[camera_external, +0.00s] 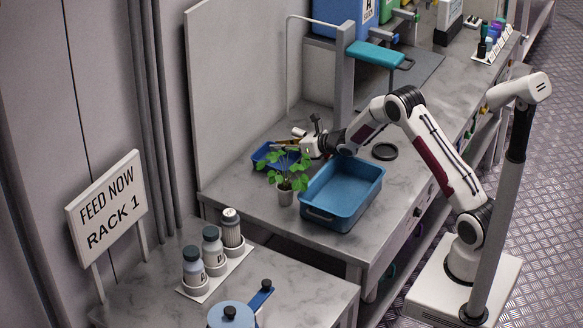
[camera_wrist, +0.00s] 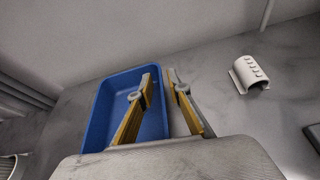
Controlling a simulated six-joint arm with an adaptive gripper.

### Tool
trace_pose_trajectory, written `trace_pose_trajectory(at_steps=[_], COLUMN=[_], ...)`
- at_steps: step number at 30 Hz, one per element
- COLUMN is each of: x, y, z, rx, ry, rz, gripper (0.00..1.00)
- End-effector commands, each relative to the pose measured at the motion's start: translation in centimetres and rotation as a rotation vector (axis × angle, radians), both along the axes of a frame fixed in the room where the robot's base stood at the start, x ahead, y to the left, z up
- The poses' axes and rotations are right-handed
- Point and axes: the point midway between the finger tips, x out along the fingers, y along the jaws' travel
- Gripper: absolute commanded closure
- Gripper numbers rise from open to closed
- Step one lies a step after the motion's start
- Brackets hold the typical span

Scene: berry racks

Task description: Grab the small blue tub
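The small blue tub (camera_external: 259,156) sits on the marble counter near the back panel, partly hidden by the plant and my gripper in the external view. In the wrist view the blue tub (camera_wrist: 112,108) looks empty and lies left of centre. My gripper (camera_external: 290,142) is at the tub, and its fingers are apart. In the wrist view my gripper (camera_wrist: 162,85) has its left finger over the tub's inside and its right finger just outside the right wall. That wall shows between the fingers. I cannot tell whether either finger touches it.
A potted plant (camera_external: 286,182) stands close in front of the small tub. A larger blue-teal basin (camera_external: 345,207) is beside it, under my forearm. A black ring (camera_external: 384,152) lies behind the basin.

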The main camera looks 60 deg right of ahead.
Motion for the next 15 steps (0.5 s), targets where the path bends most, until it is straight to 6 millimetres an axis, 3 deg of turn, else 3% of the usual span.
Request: trace_pose_trajectory(at_steps=[15], x=[0.01], y=[-0.01], z=[0.17], rx=[0.000], ry=[-0.001], rz=[0.000], gripper=[1.00])
